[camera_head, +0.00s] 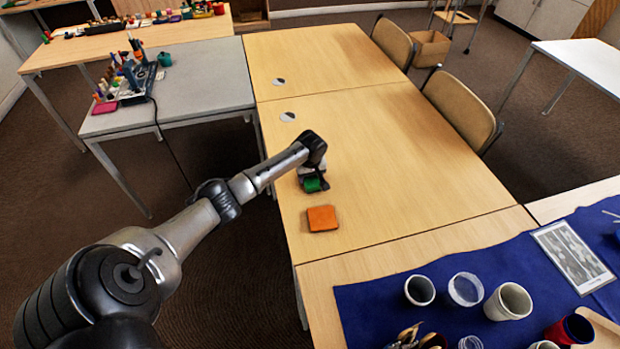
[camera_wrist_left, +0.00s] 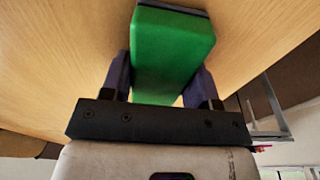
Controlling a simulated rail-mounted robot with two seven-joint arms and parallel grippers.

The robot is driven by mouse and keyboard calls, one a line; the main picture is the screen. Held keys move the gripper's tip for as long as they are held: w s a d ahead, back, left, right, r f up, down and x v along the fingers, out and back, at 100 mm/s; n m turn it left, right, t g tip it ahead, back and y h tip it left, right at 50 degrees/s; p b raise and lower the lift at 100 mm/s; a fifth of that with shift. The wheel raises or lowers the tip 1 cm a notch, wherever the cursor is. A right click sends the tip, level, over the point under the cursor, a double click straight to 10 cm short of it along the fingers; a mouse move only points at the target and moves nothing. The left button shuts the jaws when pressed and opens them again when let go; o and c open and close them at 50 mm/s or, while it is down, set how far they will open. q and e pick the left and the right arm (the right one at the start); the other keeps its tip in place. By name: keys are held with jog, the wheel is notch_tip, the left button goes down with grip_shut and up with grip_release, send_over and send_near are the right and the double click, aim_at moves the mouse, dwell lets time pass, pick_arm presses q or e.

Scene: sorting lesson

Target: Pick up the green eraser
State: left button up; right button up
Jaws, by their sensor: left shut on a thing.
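The green eraser (camera_head: 313,184) is at my left gripper, over the left side of the wooden table. In the left wrist view the eraser (camera_wrist_left: 172,55) is a green block with a dark strip at its far end. My left gripper (camera_wrist_left: 163,85) has one finger on each side of it and is shut on it. In the head view the left gripper (camera_head: 313,178) partly covers the eraser. I cannot tell whether the eraser touches the table. My right gripper is in neither view.
An orange block (camera_head: 322,218) lies on the wooden table (camera_head: 400,170) just in front of the gripper. Two pale discs lie farther back. A blue cloth (camera_head: 380,305) with several cups is at the front right. Two chairs stand along the right side. Most of the tabletop is clear.

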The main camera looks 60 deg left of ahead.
pick_arm(q)
jog(key=shift+c, duration=0.5)
jog(key=shift+r+p, duration=0.3)
jog(key=shift+r, duration=0.25)
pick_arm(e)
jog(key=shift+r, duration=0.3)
pick_arm(q)
notch_tip(320, 180, up, 3)
jog(key=shift+r+p, duration=0.15)
jog(key=shift+p, duration=0.6)
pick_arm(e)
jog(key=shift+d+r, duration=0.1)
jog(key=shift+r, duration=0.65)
pick_arm(q)
jog(key=w+d+r+p, duration=0.2)
jog(key=w+d+r, duration=0.4)
jog(key=d, duration=0.4)
jog(key=shift+w+r+p, duration=0.15)
jog(key=shift+r+p, duration=0.15)
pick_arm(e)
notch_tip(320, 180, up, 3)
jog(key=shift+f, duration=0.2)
